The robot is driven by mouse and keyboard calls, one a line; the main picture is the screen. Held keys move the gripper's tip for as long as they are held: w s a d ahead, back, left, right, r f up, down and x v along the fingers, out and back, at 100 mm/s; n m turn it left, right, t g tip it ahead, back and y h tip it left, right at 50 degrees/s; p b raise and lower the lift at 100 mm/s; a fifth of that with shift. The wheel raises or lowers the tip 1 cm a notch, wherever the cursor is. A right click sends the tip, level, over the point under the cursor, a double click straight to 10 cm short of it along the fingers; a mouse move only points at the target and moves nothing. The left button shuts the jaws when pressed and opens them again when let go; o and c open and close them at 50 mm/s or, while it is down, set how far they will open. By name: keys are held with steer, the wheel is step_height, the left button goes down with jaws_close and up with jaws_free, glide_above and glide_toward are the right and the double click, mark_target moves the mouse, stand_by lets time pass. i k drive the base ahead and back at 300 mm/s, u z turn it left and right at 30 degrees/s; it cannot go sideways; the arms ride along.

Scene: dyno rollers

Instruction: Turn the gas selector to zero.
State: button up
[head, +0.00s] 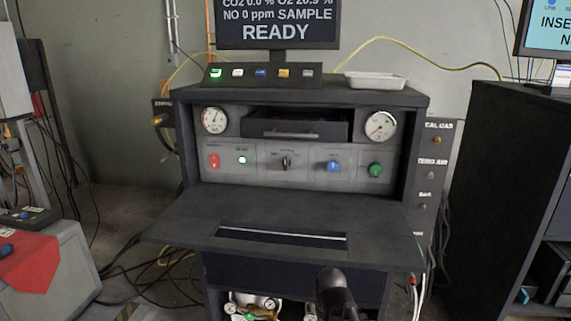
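The gas selector looks to be the small dark rotary knob (286,162) in the middle of the grey control panel (262,172). Its pointer looks close to upright. The marks around it are too small to read, so I cannot tell which position it is at. A dark rounded part of my arm shows at the bottom, in front of the cabinet below the fold-out shelf. No gripper fingers can be made out, and nothing of mine touches the knob.
The panel also has a red switch (214,160), a lit green button (242,160), a blue knob (333,166) and a green knob (375,170). Two gauges and a drawer (294,128) sit above. The shelf (240,212) juts out below, bare. A dark cabinet (505,170) stands right.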

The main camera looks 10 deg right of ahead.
mark_target(287, 162)
steer(key=z, duration=0.3)
steer(key=k, duration=0.9)
steer(key=u, duration=0.45)
